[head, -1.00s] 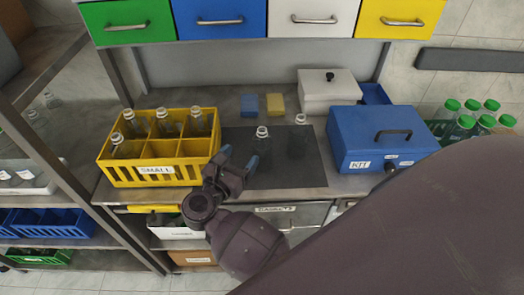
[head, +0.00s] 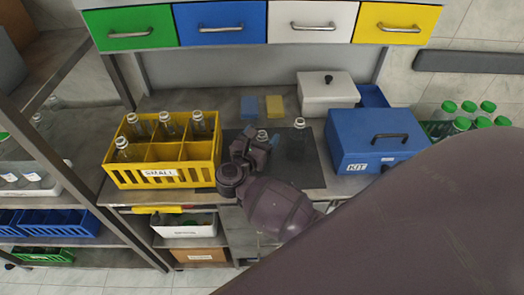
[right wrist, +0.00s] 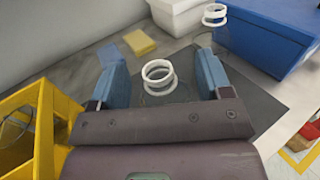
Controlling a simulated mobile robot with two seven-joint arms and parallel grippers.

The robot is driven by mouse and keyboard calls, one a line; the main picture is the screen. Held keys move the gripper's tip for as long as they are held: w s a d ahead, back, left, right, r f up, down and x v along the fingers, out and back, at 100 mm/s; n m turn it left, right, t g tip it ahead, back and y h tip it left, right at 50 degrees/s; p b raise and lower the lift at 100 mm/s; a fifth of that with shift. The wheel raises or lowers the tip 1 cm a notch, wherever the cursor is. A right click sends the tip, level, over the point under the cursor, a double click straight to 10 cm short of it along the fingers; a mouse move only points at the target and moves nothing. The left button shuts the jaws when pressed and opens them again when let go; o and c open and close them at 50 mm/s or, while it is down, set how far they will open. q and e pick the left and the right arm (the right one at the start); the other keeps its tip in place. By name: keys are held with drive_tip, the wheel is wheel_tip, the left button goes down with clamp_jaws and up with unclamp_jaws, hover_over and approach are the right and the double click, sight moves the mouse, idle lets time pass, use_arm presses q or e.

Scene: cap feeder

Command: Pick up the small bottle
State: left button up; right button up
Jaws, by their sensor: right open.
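A clear glass bottle (head: 262,135) with a pale neck ring stands on the dark mat (head: 312,178). In the head view my right gripper (head: 256,145) covers most of it. In the right wrist view the bottle's ring (right wrist: 158,70) shows between the two blue fingers of the open right gripper (right wrist: 160,80), with a gap on each side. A second clear bottle (head: 299,140) stands to the right on the mat, and its ring (right wrist: 214,12) shows beyond the right finger. I cannot tell which bottle is smaller. My left gripper is out of view.
A yellow crate (head: 165,177) labelled SMALL, holding several bottles, stands left of the mat. A blue KIT box (head: 350,145) is at the right, with a white box (head: 325,92) behind. Blue (head: 250,105) and yellow (head: 275,105) blocks lie at the back. Green-capped bottles stand far right.

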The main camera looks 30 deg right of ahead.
drive_tip(key=shift+w+d, duration=0.15)
drive_tip(key=shift+c, duration=0.5)
drive_tip(key=shift+f, duration=0.1)
drive_tip(key=c, duration=1.2)
